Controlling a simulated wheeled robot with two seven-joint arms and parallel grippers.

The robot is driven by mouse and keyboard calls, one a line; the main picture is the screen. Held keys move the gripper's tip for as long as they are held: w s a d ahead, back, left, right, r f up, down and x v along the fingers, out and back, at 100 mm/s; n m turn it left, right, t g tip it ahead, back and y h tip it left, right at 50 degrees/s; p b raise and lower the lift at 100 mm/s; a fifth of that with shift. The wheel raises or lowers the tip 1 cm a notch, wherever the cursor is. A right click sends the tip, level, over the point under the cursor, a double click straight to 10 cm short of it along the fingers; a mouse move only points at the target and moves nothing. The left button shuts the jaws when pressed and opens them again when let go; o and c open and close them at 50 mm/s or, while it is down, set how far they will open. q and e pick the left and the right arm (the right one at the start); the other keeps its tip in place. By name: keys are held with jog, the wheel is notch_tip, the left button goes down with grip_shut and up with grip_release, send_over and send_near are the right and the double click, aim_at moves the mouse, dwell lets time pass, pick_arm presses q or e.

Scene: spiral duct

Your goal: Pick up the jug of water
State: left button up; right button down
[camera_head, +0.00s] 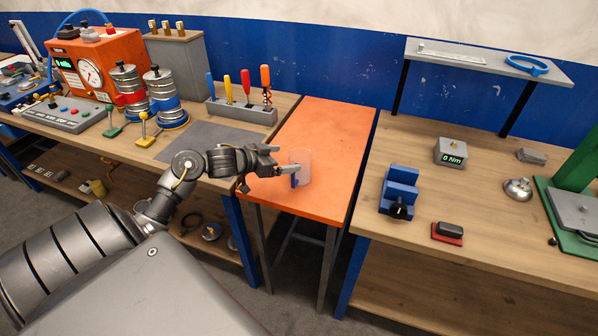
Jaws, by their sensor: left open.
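A clear, faintly pinkish jug (302,163) stands upright on the orange tabletop (325,130), near its left front part. I cannot make out the water level in it. My left gripper (284,172) reaches in from the left at the height of the jug. Its jaws are open, with the fingertips at the jug's left side and partly in front of it. I cannot tell whether they touch it. My right gripper does not show.
A wooden bench on the left holds a rack of screwdrivers (241,110), stacked weights (165,97) and an orange gauge box (100,62). The right bench holds a blue vise (399,190) and a torque meter (451,152). The orange top behind the jug is clear.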

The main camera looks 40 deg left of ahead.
aim_at(309, 157)
pick_arm(q)
jog(key=p+x, duration=0.1)
jog(key=x, duration=0.6)
jog(key=shift+f+p, duration=0.15)
jog(key=shift+p, duration=0.2)
jog(key=shift+s, duration=0.15)
jog(key=shift+a, duration=0.1)
jog(key=shift+c, duration=0.3)
jog(key=c, duration=1.2)
jog(key=shift+c, duration=0.4)
